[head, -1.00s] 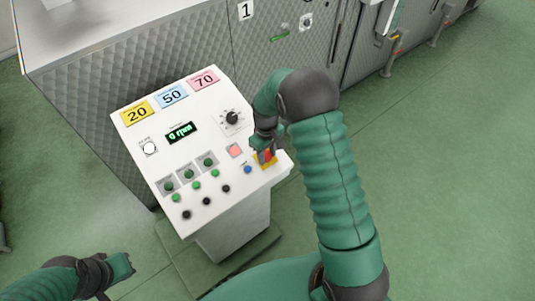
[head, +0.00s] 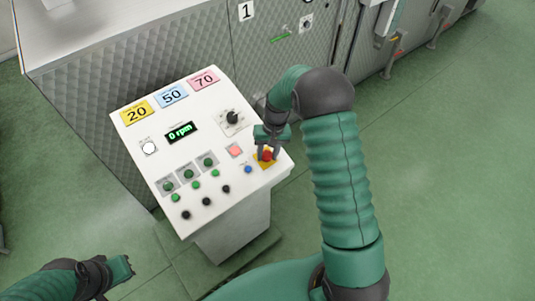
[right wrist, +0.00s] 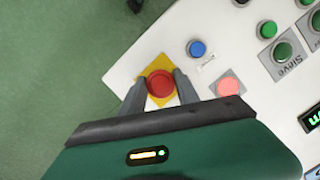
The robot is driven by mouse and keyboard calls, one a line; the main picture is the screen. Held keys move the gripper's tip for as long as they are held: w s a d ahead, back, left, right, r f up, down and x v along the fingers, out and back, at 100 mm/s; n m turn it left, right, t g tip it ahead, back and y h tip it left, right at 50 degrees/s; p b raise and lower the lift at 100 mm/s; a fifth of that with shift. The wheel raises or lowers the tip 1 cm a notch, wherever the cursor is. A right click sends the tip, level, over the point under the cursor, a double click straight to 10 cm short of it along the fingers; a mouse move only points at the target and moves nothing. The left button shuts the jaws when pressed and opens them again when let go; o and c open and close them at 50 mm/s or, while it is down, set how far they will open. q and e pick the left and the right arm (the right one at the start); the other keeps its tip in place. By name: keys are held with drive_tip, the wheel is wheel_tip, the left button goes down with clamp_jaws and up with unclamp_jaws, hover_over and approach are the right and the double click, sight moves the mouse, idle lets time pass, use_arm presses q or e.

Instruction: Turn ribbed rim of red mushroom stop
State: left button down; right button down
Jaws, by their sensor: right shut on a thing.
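The red mushroom stop (head: 267,155) sits on a yellow square plate (head: 265,164) at the right front corner of the white control panel (head: 218,197). My right gripper (head: 268,151) is at the stop, with one finger on each side of it. In the right wrist view the two fingers are shut on the sides of the red stop (right wrist: 160,84), and its round top shows between them. My left gripper (head: 127,268) is at the lower left, away from the panel; whether its jaws are apart does not show clearly.
Close to the stop are a blue button (head: 248,169) and a lit pink button (head: 235,150). A black rotary knob (head: 232,117) is further back. The display (head: 180,132) reads 0 rpm. Several green and black buttons fill the panel's left front. Green floor is clear at right.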

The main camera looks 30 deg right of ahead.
drive_tip(key=shift+w+d, duration=0.1)
drive_tip(key=shift+w, duration=0.05)
drive_tip(key=c, duration=1.2)
unclamp_jaws()
drive_tip(key=shift+c, duration=0.2)
drive_tip(key=o, duration=0.3)
drive_tip(key=shift+w+f, duration=0.1)
drive_tip(key=shift+o, duration=0.2)
drive_tip(key=shift+d+r, duration=0.1)
drive_tip(key=shift+r, duration=0.25)
wheel_tip(320, 180, up, 16)
drive_tip(key=d+b, duration=0.2)
drive_tip(key=b, duration=0.1)
drive_tip(key=shift+s+d, duration=0.2)
